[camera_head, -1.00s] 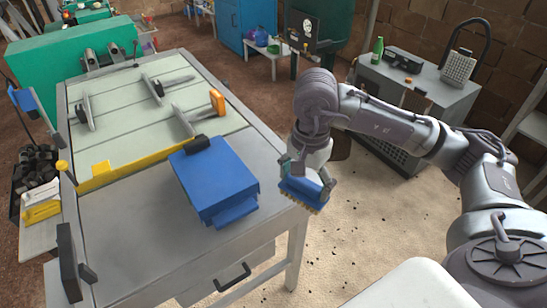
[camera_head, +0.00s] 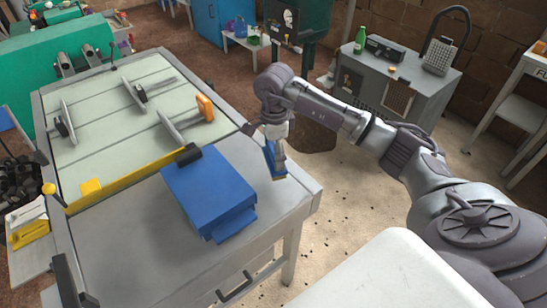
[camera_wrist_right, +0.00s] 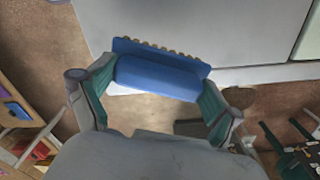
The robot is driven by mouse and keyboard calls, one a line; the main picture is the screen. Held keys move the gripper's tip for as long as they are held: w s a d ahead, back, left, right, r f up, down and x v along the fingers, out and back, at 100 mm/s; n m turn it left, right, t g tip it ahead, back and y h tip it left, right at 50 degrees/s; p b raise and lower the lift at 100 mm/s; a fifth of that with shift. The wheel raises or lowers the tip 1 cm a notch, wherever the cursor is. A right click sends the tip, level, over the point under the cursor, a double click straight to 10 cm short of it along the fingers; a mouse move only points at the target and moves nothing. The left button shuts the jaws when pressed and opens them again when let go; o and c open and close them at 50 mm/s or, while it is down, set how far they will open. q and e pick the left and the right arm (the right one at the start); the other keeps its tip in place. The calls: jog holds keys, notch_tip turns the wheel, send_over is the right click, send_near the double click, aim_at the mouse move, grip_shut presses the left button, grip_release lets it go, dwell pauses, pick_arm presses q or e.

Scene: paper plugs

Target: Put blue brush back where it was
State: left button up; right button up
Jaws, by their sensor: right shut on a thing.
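The blue brush (camera_head: 270,161) with pale yellowish bristles is in my right gripper (camera_head: 277,150), close to the right edge of the table (camera_head: 297,195). In the right wrist view the brush (camera_wrist_right: 158,77) lies crosswise between the two green-padded fingers of my right gripper (camera_wrist_right: 158,90), bristles toward the grey tabletop. I cannot tell whether the brush touches the table. My left gripper is not in view.
A blue block-shaped machine part (camera_head: 205,182) stands on the table, left of the brush. Behind it are a yellow rail (camera_head: 130,177) and a pale slotted bed with metal clamps (camera_head: 180,123). Bare grey tabletop lies around the blue part.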

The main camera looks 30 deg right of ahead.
notch_tip(320, 180, down, 4)
jog(key=shift+r+p, duration=0.1)
jog(key=shift+p, duration=0.85)
jog(key=shift+f, duration=0.2)
jog(key=shift+f+b, duration=0.2)
jog(key=shift+b, duration=0.15)
jog(key=o, duration=0.8)
jog(key=shift+r, duration=0.15)
